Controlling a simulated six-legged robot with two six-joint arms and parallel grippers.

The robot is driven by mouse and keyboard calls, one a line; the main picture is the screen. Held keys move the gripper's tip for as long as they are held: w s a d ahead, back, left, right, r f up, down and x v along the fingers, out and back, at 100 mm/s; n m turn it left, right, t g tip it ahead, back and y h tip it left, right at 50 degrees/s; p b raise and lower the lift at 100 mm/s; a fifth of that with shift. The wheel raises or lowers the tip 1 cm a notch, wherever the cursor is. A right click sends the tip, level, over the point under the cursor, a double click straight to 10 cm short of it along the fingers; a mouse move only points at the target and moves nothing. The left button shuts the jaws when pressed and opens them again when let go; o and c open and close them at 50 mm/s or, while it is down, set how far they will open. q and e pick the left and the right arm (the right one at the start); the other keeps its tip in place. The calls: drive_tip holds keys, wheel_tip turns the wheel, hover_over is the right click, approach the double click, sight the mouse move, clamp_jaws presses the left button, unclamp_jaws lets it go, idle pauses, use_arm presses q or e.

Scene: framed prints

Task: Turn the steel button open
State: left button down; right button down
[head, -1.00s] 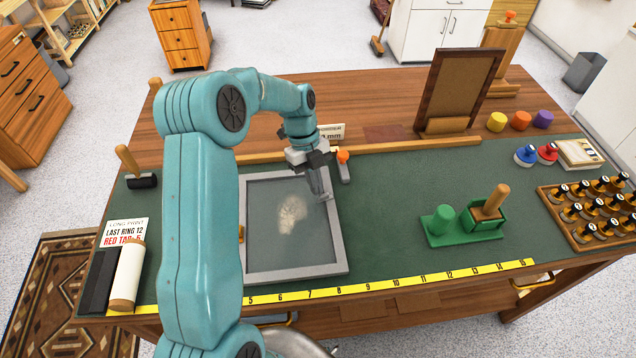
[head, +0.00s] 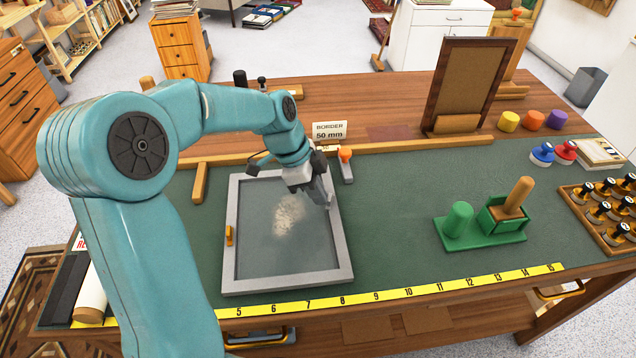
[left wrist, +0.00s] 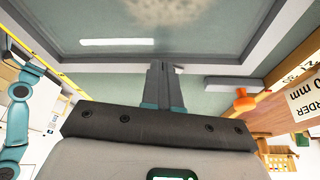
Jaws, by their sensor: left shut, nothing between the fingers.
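A grey frame (head: 343,245) with a glazed panel and a pale smudged print lies flat on the green mat. A brass turn button (head: 229,236) sits on its left rail. My left gripper (head: 329,203) is shut and empty, with its fingertips low at the frame's right rail. In the left wrist view, the shut fingertips (left wrist: 168,66) are by the frame's rail (left wrist: 215,62), and a small grey piece shows right beside them. I cannot tell whether that piece is the steel button, or whether the fingers touch it. My right gripper is not in view.
An orange-topped tool (head: 346,165) lies close behind the gripper, near a "BORDER 50 mm" card (head: 329,130). A wooden strip (head: 400,146) runs behind. A green block stand (head: 470,232) is to the right. A yellow ruler (head: 400,292) lies in front. Mat between frame and stand is clear.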

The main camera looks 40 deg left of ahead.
use_arm(q)
drive_tip(key=shift+d+f+n, duration=0.2)
drive_tip(key=shift+n, duration=0.2)
drive_tip(key=shift+r, duration=0.15)
drive_tip(key=shift+w, duration=0.8)
drive_tip(key=p+v, duration=0.1)
drive_tip(key=v, duration=1.5)
drive_tip(key=shift+s+r, duration=0.25)
